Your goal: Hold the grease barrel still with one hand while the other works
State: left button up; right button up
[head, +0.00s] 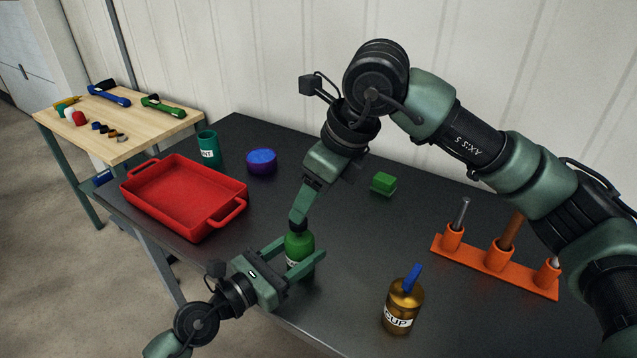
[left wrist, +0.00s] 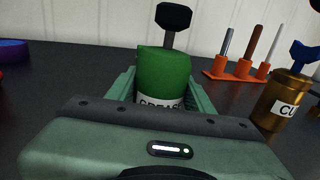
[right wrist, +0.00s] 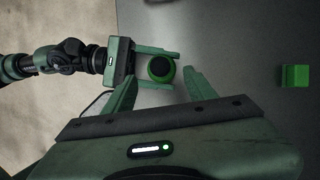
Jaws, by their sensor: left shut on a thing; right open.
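The grease barrel (head: 298,246) is a green upright cylinder with a white label, standing near the front edge of the dark table. In the left wrist view the barrel (left wrist: 163,72) shows part of the word GREASE and a black knob (left wrist: 173,17) on a stem at its top. My left gripper (head: 302,256) is shut on the barrel from the front left, a finger on each side. My right gripper (head: 299,217) is open above the barrel, pointing down. In the right wrist view the round black top (right wrist: 161,67) lies beyond its spread fingers (right wrist: 162,88), apparently untouched.
A brass can labelled CUP (head: 402,307) with a blue handle stands front right. An orange rack (head: 480,262) of tools is behind it. A red tray (head: 140,192), teal cup (head: 208,150), blue round piece (head: 262,161) and green block (head: 383,184) are also on the table.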

jog(key=x, duration=0.7)
jog(key=shift+w+f, duration=0.1)
jog(key=shift+f, duration=0.2)
grip_shut()
jog(key=shift+r, duration=0.1)
jog(key=shift+r, duration=0.35)
jog(key=shift+c, duration=0.2)
grip_release()
